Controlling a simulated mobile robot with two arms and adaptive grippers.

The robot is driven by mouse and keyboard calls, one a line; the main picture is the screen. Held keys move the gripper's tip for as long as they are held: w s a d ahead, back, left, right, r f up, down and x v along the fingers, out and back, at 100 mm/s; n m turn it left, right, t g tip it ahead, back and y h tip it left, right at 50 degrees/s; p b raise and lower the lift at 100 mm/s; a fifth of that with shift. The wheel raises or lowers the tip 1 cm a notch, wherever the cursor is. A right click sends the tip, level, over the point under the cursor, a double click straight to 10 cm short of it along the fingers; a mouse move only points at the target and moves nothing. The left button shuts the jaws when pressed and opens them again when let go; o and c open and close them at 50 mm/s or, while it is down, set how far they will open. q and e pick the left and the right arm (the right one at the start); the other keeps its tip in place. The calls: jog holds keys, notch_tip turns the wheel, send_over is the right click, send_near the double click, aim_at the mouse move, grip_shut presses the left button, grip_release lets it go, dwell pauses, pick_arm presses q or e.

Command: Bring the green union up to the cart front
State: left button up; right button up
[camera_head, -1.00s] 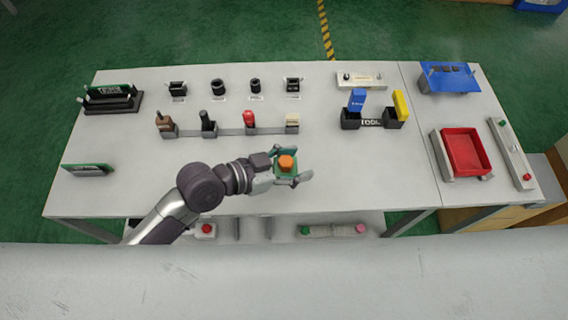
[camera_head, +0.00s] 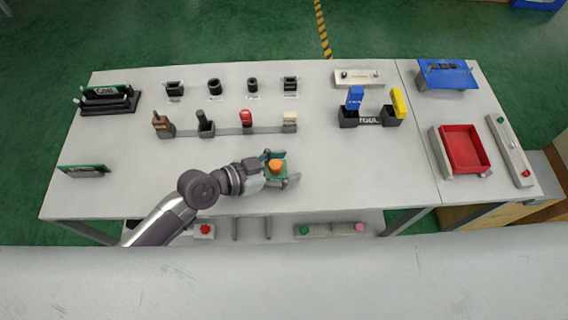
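The green union (camera_head: 268,171), a small green piece with an orange top, sits between the fingers of my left gripper (camera_head: 278,170). My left gripper looks shut on it, over the front middle of the white table; I cannot tell the height over the tabletop. The fingers hide part of the piece. My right gripper is out of view. A long pale grey surface (camera_head: 300,285) runs along the bottom of the view; I cannot tell whether it is the cart.
The white table (camera_head: 340,185) is clear right of the gripper. A tool rack (camera_head: 232,130) stands behind it, with a black holder (camera_head: 368,121) to its right. A red tray (camera_head: 465,150) is at the right. A shelf with buttons (camera_head: 330,230) is below.

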pick_arm(q)
jog(key=o, duration=0.3)
jog(key=shift+o, duration=0.2)
jog(key=shift+r, duration=0.25)
jog(key=v, duration=0.3)
jog(key=b+v, duration=0.1)
jog(key=v, duration=0.2)
jog(key=b+v, duration=0.1)
jog(key=v, duration=0.3)
jog(key=shift+a+f, duration=0.2)
jog(key=shift+f, duration=0.1)
jog(key=shift+b+v, duration=0.35)
jog(key=shift+v, duration=0.6)
jog(key=shift+d+r, duration=0.1)
jog(key=shift+r, duration=0.05)
